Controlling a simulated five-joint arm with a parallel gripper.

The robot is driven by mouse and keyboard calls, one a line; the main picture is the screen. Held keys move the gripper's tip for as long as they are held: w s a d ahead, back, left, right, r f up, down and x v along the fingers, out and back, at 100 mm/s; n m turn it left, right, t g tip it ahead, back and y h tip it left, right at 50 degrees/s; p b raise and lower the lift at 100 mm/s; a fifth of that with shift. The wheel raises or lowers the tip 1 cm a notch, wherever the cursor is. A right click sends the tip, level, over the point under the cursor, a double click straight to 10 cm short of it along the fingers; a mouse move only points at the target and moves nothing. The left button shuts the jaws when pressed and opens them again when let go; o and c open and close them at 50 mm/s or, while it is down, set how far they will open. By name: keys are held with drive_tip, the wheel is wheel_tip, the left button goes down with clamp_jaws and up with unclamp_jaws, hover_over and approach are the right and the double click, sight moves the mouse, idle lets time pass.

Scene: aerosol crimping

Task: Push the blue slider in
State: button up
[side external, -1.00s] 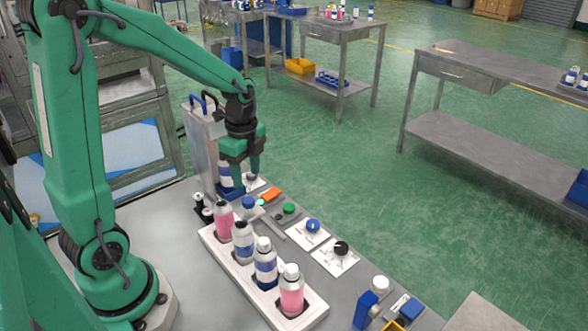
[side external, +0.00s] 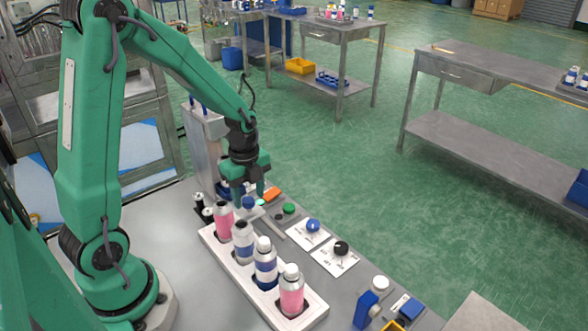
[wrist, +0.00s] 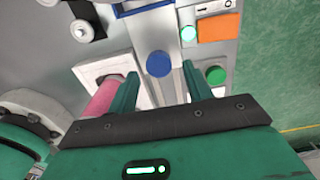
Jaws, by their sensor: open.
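The blue slider's round knob (side external: 248,203) sits at the far end of a pale grey track on the bench, beyond the bottle rack. In the wrist view the knob (wrist: 159,64) lies between my two green fingertips, nearer the middle of the picture. My gripper (side external: 252,192) is open and hangs just above and behind the knob in the side view. It also shows open in the wrist view (wrist: 160,74), with nothing clearly held. I cannot tell whether a finger touches the knob.
A white rack (side external: 216,241) with several bottles stands close on the near side. A green button (side external: 289,208) and an orange block (side external: 272,194) lie to the right. A tall grey machine (side external: 206,140) stands behind. Blue (side external: 313,226) and black (side external: 341,248) knobs sit on white plates.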

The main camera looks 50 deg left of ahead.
drive_tip(key=shift+f, duration=0.75)
drive_tip(key=d, duration=0.8)
drive_tip(key=shift+d+r, duration=0.1)
drive_tip(key=shift+r, duration=0.05)
wheel_tip(320, 180, up, 11)
drive_tip(key=s+n, duration=0.1)
drive_tip(key=n, duration=0.1)
drive_tip(key=shift+s+n+t, duration=0.2)
drive_tip(key=shift+n+t, duration=0.2)
drive_tip(key=a+f+n, duration=0.1)
drive_tip(key=a+n, duration=0.1)
drive_tip(key=n, duration=0.1)
drive_tip(key=w+a+f+n, duration=0.1)
drive_tip(key=a+n, duration=0.2)
drive_tip(key=n, duration=0.1)
drive_tip(key=a+f+n, duration=0.1)
drive_tip(key=a+n, duration=0.2)
drive_tip(key=n, duration=0.1)
drive_tip(key=shift+w+g, duration=0.15)
drive_tip(key=shift+g, duration=0.25)
drive_tip(key=shift+a+f+n, duration=0.1)
drive_tip(key=shift+a+n, duration=0.3)
drive_tip(key=shift+n, duration=0.4)
